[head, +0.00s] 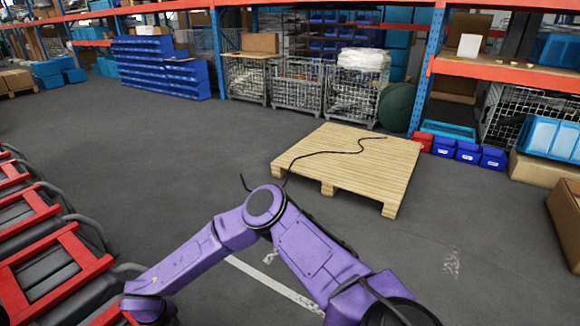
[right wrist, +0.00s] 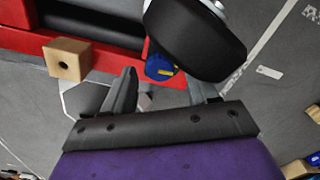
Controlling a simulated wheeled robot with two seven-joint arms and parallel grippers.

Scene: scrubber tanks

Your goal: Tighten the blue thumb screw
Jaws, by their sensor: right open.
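The blue thumb screw (right wrist: 161,67) shows in the right wrist view as a round blue knob beside the red frame (right wrist: 100,45). My right gripper (right wrist: 162,82) is open, with one finger on each side of the knob in the picture. The knob appears just beyond the fingertips, and I cannot tell whether either finger touches it. A black rounded part (right wrist: 195,38) with a pale hub overlaps the knob's right side. In the head view the purple arm bends toward the lower left, and its gripper is out of frame. My left gripper is in neither view.
A wooden block with a hole (right wrist: 67,60) sits by the red frame, left of the fingers. In the head view, red-framed machines (head: 45,265) line the left edge. A wooden pallet (head: 350,165) with a black cable (head: 335,152) lies ahead.

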